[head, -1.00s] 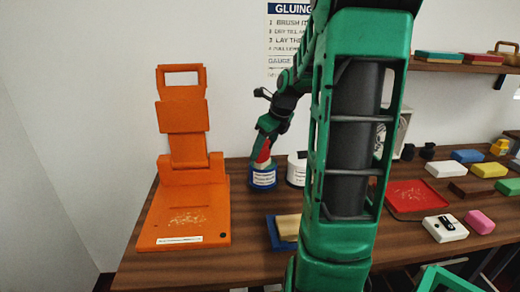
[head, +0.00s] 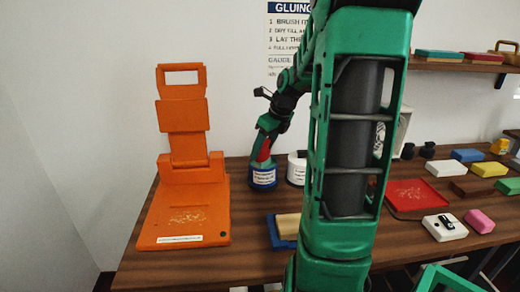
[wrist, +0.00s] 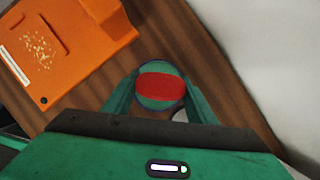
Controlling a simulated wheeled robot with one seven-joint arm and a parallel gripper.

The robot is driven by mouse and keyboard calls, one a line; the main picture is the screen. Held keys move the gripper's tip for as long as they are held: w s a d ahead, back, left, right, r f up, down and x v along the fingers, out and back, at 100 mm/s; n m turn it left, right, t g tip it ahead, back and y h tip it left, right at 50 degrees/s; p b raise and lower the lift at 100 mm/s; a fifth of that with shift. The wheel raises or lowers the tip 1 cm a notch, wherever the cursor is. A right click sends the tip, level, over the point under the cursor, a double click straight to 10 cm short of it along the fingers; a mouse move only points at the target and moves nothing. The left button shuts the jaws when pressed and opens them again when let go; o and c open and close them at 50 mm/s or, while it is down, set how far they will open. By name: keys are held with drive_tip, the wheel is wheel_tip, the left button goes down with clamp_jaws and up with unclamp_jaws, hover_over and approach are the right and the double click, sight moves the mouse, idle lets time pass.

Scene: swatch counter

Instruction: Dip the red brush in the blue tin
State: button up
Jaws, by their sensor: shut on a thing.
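My gripper (head: 262,149) is shut on the red brush (head: 265,151), directly above the blue tin (head: 263,179) on the wooden counter. The tin is blue with a white label. The brush's lower end meets the tin's mouth in the head view; I cannot see how deep it sits. In the wrist view my gripper (wrist: 160,95) has its fingers on both sides of the red brush (wrist: 160,87). The rim of the blue tin (wrist: 160,62) shows around and below it.
An orange stand (head: 185,215) is left of the tin. A white tin (head: 297,169) is close on its right. A blue tray with a tan block (head: 288,226) lies in front. A red tray (head: 418,193) and several coloured blocks are farther right.

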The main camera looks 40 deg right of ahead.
drive_tip(key=shift+r, duration=3.45)
drive_tip(key=shift+f, duration=0.15)
